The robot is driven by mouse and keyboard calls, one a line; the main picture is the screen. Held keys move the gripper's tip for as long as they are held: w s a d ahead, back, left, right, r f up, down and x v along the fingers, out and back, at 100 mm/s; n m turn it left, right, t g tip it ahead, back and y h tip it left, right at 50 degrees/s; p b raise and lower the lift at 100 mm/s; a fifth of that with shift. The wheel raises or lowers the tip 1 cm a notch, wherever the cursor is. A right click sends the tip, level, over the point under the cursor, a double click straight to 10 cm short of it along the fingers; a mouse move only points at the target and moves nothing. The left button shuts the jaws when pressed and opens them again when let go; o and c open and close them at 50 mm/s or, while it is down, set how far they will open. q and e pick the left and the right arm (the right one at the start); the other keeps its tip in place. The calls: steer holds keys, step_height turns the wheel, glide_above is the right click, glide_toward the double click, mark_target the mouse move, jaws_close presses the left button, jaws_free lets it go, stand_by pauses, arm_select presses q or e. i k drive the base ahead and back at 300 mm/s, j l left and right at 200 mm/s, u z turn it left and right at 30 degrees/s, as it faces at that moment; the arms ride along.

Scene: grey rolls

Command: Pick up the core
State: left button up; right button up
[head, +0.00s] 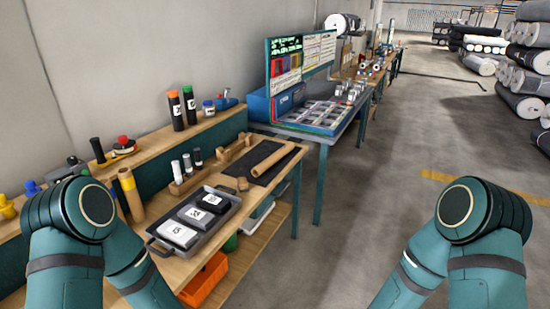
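A tan cardboard tube (277,166), which looks like the core, lies on a dark mat (258,154) at the right end of the near wooden bench. It lies slanted across the mat, near the bench's right edge. Neither gripper is in view, and nothing touches the tube on the mat.
A dark metal tray (155,243) with labelled blocks sits in front of the mat. A wooden holder with small bottles (187,167) stands behind it. A raised shelf (160,150) runs along the wall. An orange bin (205,281) is below.

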mark_target(264, 166)
steer(key=i+l+u, duration=0.2)
steer(key=i+l, duration=0.95)
steer(key=i, duration=0.4)
steer(key=i+l+u, duration=0.2)
steer(key=i+l, duration=1.15)
steer(key=i, duration=0.1)
